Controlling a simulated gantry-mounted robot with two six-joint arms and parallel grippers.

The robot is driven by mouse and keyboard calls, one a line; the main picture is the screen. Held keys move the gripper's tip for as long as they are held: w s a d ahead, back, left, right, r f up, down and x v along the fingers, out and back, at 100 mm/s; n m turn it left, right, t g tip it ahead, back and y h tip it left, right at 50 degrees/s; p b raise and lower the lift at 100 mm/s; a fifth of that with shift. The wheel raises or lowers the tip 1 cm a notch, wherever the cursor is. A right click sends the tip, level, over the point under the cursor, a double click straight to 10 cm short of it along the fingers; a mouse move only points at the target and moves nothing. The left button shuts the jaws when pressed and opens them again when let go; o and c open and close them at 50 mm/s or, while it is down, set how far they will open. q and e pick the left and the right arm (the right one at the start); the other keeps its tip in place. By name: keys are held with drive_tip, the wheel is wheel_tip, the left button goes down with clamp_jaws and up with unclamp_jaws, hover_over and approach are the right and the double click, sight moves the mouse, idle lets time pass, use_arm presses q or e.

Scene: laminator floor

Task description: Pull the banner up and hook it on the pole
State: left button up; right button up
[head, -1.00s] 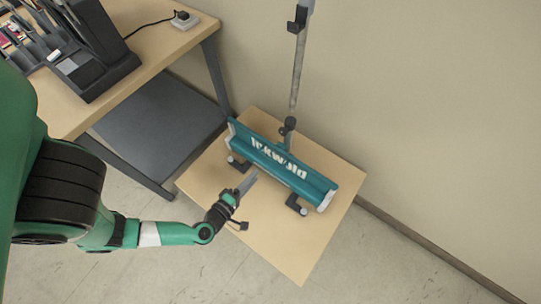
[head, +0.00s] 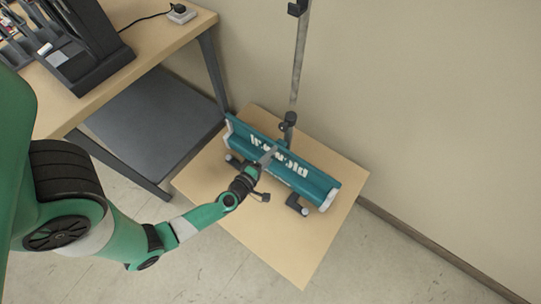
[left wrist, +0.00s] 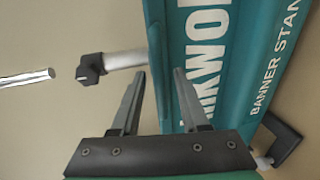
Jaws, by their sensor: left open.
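The teal banner stand (head: 310,180) with white lettering lies on a low wooden platform. Its pole (head: 300,55) rises behind it along the wall, with a dark hook (head: 296,8) at the top edge of the head view. My left gripper (head: 268,157) is open in front of the banner stand's middle and covers part of the lettering. In the left wrist view the two fingers (left wrist: 160,95) are apart, close to the stand's lettered face (left wrist: 210,65); whether they touch it I cannot tell. My right gripper is out of view.
The wooden platform (head: 290,255) has free room in front of the stand. Black feet (head: 297,206) stick out from the stand. A desk (head: 180,40) with dark equipment (head: 85,50) stands at the upper left, with a grey shelf (head: 155,120) below. The wall is close behind.

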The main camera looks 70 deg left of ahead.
use_arm(q)
clamp_jaws()
idle(1.3)
